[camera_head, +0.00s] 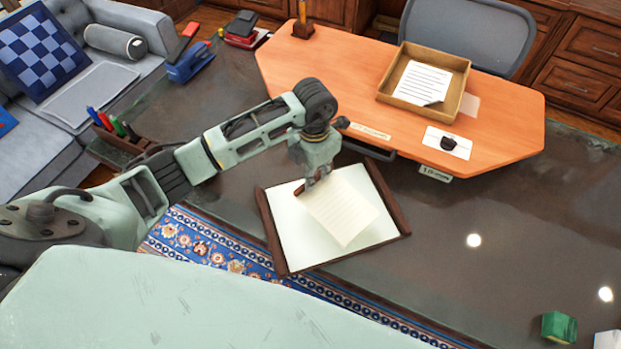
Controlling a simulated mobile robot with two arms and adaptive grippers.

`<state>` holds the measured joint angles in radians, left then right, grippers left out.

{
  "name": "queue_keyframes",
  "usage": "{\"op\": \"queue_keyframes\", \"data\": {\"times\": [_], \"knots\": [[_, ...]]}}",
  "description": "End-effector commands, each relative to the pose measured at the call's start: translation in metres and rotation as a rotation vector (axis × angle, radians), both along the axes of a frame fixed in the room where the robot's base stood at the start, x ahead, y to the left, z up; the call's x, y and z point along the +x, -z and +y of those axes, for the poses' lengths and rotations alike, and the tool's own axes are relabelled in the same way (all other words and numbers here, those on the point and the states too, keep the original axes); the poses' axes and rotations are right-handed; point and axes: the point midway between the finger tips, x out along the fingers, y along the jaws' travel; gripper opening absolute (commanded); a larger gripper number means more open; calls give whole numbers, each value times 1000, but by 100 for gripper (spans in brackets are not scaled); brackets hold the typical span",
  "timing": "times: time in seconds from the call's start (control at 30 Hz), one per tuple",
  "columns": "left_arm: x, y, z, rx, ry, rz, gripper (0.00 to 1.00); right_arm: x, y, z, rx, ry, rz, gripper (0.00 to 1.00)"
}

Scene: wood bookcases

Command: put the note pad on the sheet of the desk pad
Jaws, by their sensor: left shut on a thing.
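My left gripper (316,183) comes in from the left and is shut on the note pad (345,210), a cream lined pad, by its upper left end. The note pad is over the white sheet of the desk pad (300,244), tilted at an angle to it. I cannot tell whether it touches the sheet. The desk pad has dark brown side strips (270,232) and lies on the dark desk. The gripper hides part of the sheet's far edge. My right gripper is not in view.
An orange wooden board (330,70) holds a tray (459,82) with papers and a white card with a black object (448,143). A pen holder (118,140) stands at left, staplers (190,62) at the back left. A green block (558,327) is at lower right. The desk right of the pad is clear.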

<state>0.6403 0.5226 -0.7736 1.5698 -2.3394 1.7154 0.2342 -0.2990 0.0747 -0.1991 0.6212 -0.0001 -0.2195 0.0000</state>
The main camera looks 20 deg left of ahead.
Motion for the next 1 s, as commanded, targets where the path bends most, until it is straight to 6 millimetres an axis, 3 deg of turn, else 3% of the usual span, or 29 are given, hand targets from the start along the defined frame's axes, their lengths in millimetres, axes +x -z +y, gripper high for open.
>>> {"op": "queue_keyframes", "data": {"times": [0.13, 0.47, 0.8, 0.83, 1.0], "knots": [[1, 7, 12, 0, -1, -1, 0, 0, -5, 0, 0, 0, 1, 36], [1, 45, 12, -2, 0, 1, 0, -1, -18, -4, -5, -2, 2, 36], [1, 50, 13, -1, 2, -2, 0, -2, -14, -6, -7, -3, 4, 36], [1, 51, 13, 0, 2, -1, 10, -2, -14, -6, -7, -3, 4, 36], [1, 49, 13, 0, 1, -1, 25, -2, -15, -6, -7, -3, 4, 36]]}}
